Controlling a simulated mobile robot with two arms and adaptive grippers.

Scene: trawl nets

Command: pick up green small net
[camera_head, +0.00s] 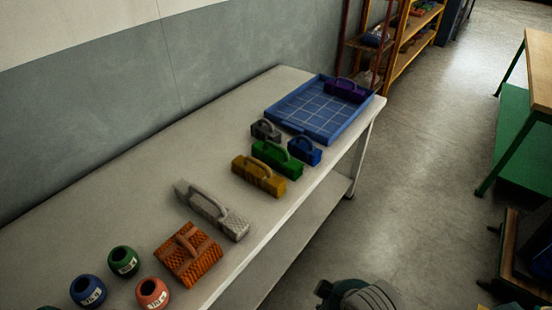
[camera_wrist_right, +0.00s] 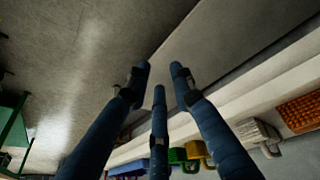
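The green net (camera_head: 277,158), a block with an arched handle, lies on the long pale table (camera_head: 150,150) in the head view. A yellow net (camera_head: 259,176) lies just in front of it, with a small dark grey net (camera_head: 266,131) and a small blue net (camera_head: 304,150) behind. In the right wrist view the green net (camera_wrist_right: 177,155) shows at the bottom, partly hidden by fingers. My right gripper (camera_wrist_right: 160,76) has its three blue fingers apart with nothing between them, away from the net. My left gripper is not in view.
A blue tray (camera_head: 275,112) with a purple net (camera_head: 346,90) stands at the table's far end. A light grey net (camera_head: 211,208), an orange net (camera_head: 188,254) and several round twine spools (camera_head: 124,262) lie nearer. Open floor (camera_head: 420,150) is right of the table.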

